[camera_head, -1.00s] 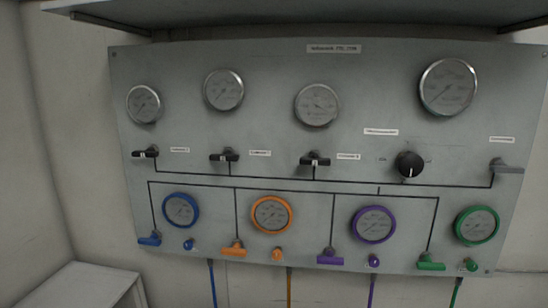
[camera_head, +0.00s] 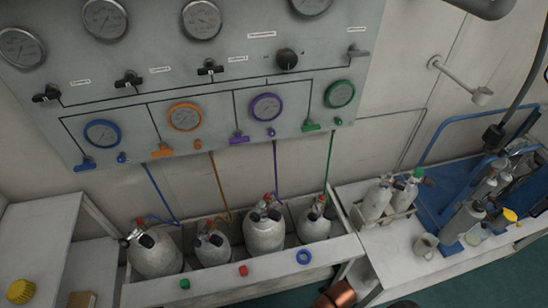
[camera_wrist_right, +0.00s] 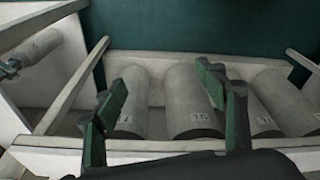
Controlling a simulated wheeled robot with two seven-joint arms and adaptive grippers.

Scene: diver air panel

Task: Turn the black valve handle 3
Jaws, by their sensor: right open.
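The grey panel (camera_head: 225,52) fills the upper left of the head view. Three black valve handles sit in a row on it: the first (camera_head: 46,94), the second (camera_head: 129,80) and the third (camera_head: 210,67), which I take as handle 3. Each lies roughly crosswise to the black line below it. The small labels are too blurred to read surely. My right gripper (camera_wrist_right: 160,82) shows only in its wrist view, open and empty, with grey cylinders (camera_wrist_right: 190,100) beyond its fingers. It is not visible near the panel. My left gripper is in neither view.
A round black knob (camera_head: 286,60) and a grey lever (camera_head: 359,51) are right of the handles. Gauges and coloured valves surround them. Below, several cylinders (camera_head: 264,235) stand in a white trough (camera_head: 230,291). A cluttered bench (camera_head: 400,262) is at right, a white cabinet (camera_head: 35,245) at left.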

